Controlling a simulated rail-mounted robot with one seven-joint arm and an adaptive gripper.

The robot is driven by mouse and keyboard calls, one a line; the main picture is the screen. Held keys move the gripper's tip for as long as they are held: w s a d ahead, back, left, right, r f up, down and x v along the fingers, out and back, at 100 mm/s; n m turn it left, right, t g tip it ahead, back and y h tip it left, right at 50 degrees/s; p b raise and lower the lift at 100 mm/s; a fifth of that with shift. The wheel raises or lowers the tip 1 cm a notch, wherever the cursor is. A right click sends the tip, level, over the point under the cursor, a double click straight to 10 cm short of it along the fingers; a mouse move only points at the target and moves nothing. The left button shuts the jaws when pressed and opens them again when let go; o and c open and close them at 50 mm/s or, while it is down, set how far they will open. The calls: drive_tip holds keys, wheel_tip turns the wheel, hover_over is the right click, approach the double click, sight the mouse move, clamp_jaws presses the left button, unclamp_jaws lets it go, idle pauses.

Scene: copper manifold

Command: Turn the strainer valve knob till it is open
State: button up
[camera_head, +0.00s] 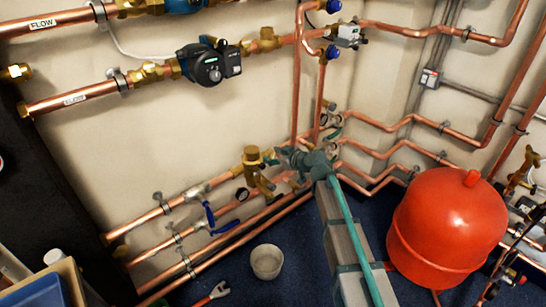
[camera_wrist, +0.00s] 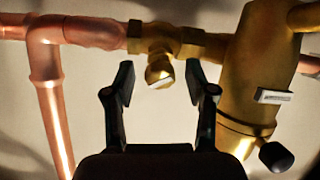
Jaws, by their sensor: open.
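In the wrist view my gripper (camera_wrist: 160,78) is open, its two black fingers apart and holding nothing. A small brass valve fitting (camera_wrist: 158,42) on the copper pipe lies beyond the fingers. Its short angled stub with a pale end, possibly the strainer knob (camera_wrist: 160,72), shows in the gap between the fingertips. I cannot tell how far in front of the fingers it is, or whether the valve is open. In the head view my wrist (camera_head: 308,162) is at the lower pipes, right of a brass body (camera_head: 252,163); my fingers cannot be made out there.
A large brass body (camera_wrist: 262,70) with a black knob (camera_wrist: 277,157) stands right of my fingers, and a copper elbow (camera_wrist: 45,50) drops at left.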

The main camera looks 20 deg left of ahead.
drive_tip(key=shift+a, duration=0.1)
clamp_jaws()
idle(0.3)
drive_tip(key=shift+m, duration=0.4)
drive_tip(key=m+t+p, duration=0.1)
drive_tip(key=m, duration=0.3)
drive_tip(key=shift+r+m+h, duration=0.1)
drive_tip(key=shift+m+h, duration=0.2)
drive_tip(key=shift+h, duration=0.1)
drive_tip(key=m+p, duration=0.2)
drive_tip(key=shift+m, duration=0.3)
drive_tip(key=shift+w+m+t+h+p, duration=0.1)
drive_tip(key=shift+m+t+h+p, duration=0.3)
drive_tip(key=shift+m+p, duration=0.55)
